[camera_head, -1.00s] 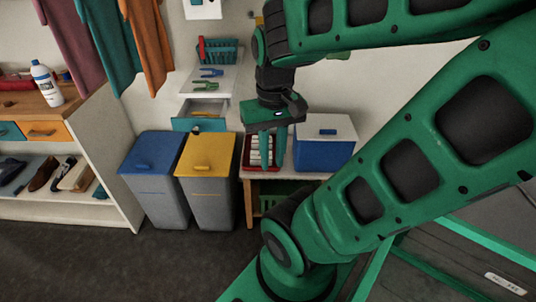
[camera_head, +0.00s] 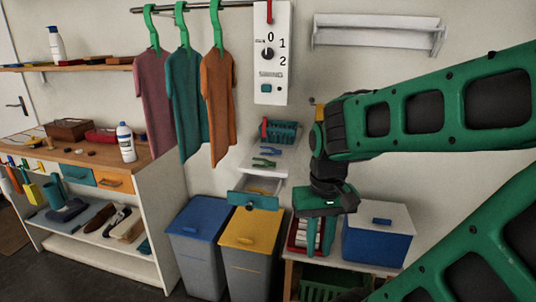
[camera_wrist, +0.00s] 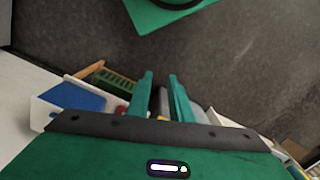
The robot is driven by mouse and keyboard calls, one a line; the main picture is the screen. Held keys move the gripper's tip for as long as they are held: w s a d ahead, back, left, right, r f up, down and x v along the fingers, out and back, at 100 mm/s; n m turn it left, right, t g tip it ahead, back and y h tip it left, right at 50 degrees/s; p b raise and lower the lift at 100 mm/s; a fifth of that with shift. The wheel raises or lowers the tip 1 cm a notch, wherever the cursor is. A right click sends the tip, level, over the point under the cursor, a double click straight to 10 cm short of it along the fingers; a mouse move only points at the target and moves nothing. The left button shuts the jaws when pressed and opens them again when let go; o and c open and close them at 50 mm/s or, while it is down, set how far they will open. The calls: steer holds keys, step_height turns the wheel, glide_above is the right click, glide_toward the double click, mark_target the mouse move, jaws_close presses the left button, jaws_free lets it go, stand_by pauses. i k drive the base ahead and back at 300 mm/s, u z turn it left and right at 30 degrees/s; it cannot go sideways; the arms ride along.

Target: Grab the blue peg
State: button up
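A small blue peg (camera_head: 269,152) lies on the white shelf (camera_head: 249,159) in the head view, with a green peg (camera_head: 263,162) just in front of it. My gripper (camera_head: 318,234) is right of and lower than the shelf, pointing down above the red tray (camera_head: 292,245). The wrist view shows its two green fingers (camera_wrist: 160,85) apart with nothing held between them. The blue peg cannot be made out in the wrist view.
A teal basket (camera_head: 281,132) stands at the back of the shelf. An open drawer (camera_head: 252,200) sticks out below it. A blue cooler (camera_head: 375,246) stands right of the red tray. Blue (camera_head: 198,222) and yellow (camera_head: 250,231) lidded bins stand below. Hanging shirts (camera_head: 218,108) are to the left.

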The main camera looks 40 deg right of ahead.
mark_target(274, 152)
steer(key=z, duration=0.05)
steer(key=k, duration=1.05)
steer(key=z, duration=0.6)
steer(key=i, duration=1.5)
steer(key=z, duration=0.4)
